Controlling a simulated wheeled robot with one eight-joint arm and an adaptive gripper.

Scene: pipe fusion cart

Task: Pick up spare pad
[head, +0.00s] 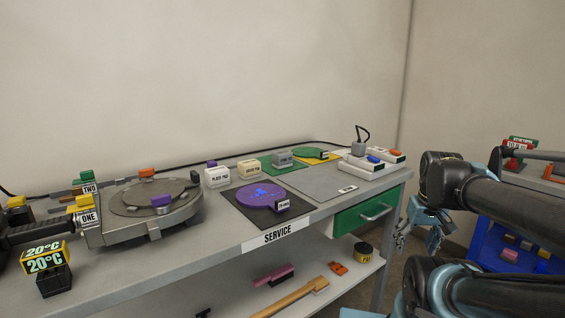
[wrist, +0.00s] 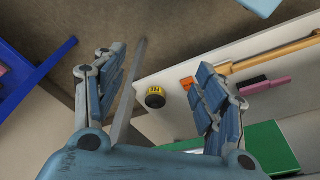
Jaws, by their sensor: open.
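No label I can read says which pad is the spare one. A green round pad (head: 307,153) with a dark tag lies farther back on a yellow mat (head: 325,160). My gripper (head: 425,240) hangs right of the bench, beyond its end and apart from both pads. In the wrist view my gripper (wrist: 160,68) is open and empty, pointing toward the floor and lower shelf; neither pad shows there.
The bench has a green drawer (head: 350,219) with a handle. Its lower shelf (head: 340,284) holds a yellow-black roll (wrist: 155,97), a wooden-handled tool (head: 296,298) and a pink brush (head: 273,275). A round grey machine (head: 130,225) stands left. A blue bin (head: 505,250) is at right.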

